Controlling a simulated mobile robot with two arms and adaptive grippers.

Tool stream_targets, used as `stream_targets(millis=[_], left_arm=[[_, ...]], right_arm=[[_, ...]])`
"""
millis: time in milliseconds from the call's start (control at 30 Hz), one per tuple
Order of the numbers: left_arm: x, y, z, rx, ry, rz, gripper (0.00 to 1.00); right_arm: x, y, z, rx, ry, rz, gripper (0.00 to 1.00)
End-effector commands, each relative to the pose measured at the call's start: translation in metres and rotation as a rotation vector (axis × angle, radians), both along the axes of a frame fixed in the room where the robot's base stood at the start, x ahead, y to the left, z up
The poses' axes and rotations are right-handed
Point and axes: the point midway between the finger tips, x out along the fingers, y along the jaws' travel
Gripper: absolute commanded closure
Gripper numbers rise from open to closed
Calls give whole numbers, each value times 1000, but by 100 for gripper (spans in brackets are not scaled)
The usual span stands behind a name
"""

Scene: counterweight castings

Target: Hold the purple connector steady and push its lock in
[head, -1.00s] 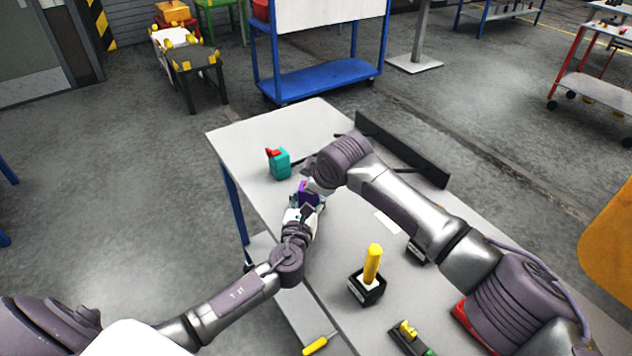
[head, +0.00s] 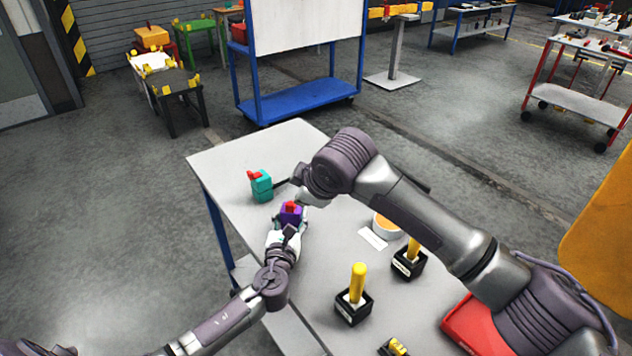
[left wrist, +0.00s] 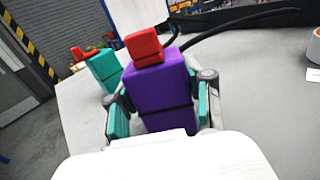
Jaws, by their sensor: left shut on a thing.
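The purple connector (head: 291,217) is upright between the fingers of my left gripper (head: 289,224), near the left edge of the table. In the left wrist view, the teal-padded fingers press on both sides of the purple connector (left wrist: 160,92). Its red lock (left wrist: 143,46) stands up from the connector's top; it also shows in the head view (head: 290,206). A black cable runs behind the connector to the right. My right gripper (head: 312,194) is just right of and behind the connector, apart from the lock; its fingers are mostly hidden by its own wrist.
A teal connector (head: 261,188) with a red top stands behind and left.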

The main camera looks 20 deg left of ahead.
Motion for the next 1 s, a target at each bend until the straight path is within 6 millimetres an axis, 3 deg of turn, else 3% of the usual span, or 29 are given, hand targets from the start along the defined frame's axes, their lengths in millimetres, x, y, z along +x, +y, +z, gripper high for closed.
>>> stream_targets(millis=[33, 200, 567, 667, 1000], left_arm=[[0, 1, -2, 0, 3, 2, 44], [0, 1, -1, 0, 2, 1, 19], [-5, -1, -1, -1, 2, 0, 19], [-16, -4, -2, -1, 3, 0, 19], [-85, -22, -2, 0, 5, -1, 19]], right_arm=[[0, 0, 0, 0, 0, 0, 100], [0, 0, 0, 0, 0, 0, 100], [0, 0, 0, 0, 1, 0, 100], [0, 0, 0, 0, 1, 0, 100], [0, 0, 0, 0, 0, 0, 100]])
